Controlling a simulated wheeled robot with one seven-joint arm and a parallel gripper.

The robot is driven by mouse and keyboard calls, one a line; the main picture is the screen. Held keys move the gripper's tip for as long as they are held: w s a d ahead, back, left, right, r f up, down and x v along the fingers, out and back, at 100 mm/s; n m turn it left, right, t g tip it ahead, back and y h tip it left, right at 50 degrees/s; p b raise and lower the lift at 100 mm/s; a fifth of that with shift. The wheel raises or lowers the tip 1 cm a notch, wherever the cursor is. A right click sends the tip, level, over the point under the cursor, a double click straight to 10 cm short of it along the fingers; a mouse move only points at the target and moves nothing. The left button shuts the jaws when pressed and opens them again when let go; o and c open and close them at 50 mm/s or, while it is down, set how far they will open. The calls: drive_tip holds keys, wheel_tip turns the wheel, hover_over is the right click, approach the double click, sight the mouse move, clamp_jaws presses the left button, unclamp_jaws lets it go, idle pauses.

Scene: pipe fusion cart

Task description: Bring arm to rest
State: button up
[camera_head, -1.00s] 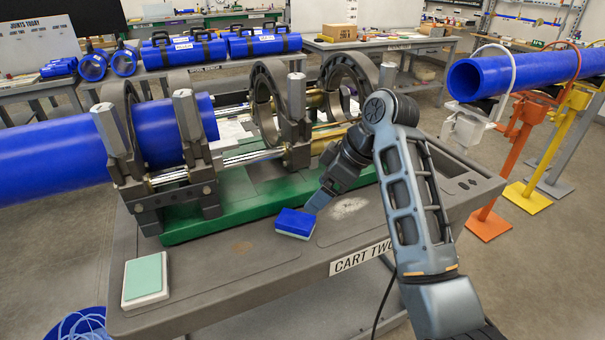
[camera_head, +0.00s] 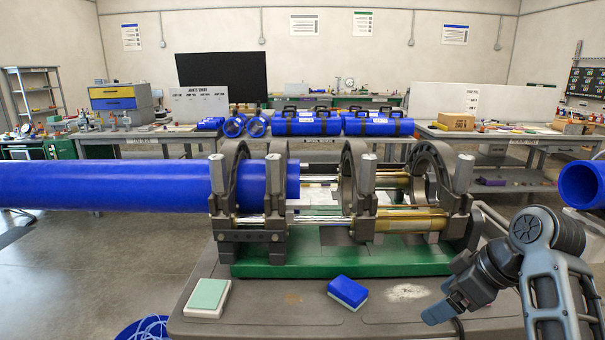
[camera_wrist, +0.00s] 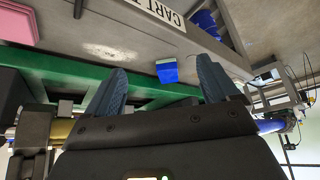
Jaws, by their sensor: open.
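My arm is at the right of the head view, bent, with my gripper (camera_head: 441,311) over the right part of the cart top (camera_head: 270,318). My gripper is open, and in the wrist view its two dark blue fingers (camera_wrist: 160,85) stand apart with nothing held between them. A blue block with a pale underside (camera_head: 348,291) lies on the cart, left of my gripper and apart from it. It also shows in the wrist view (camera_wrist: 167,72), beyond the fingers.
The fusion machine (camera_head: 345,205) on its green base stands behind the block, with a long blue pipe (camera_head: 120,185) clamped at its left. Another blue pipe end (camera_head: 583,184) is at the far right. A mint-topped white pad (camera_head: 208,297) lies at the cart's left.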

drive_tip(key=s+a+f+m+t+h, duration=0.25)
drive_tip(key=s+f+m, duration=0.25)
drive_tip(key=s+f, duration=0.95)
drive_tip(key=s+f+m+t+h, duration=0.1)
drive_tip(key=s+f+m+t, duration=0.15)
drive_tip(key=s, duration=0.95)
drive_tip(key=s+a+r+m+t, duration=0.1)
drive_tip(key=s+r+t, duration=0.4)
drive_tip(key=s+r, duration=1.1)
drive_tip(key=s, duration=0.3)
drive_tip(key=shift+s+a+r+t+h, duration=0.2)
drive_tip(key=shift+a+t+h, duration=0.15)
drive_tip(key=shift+t, duration=0.05)
drive_tip(key=shift+m, duration=0.25)
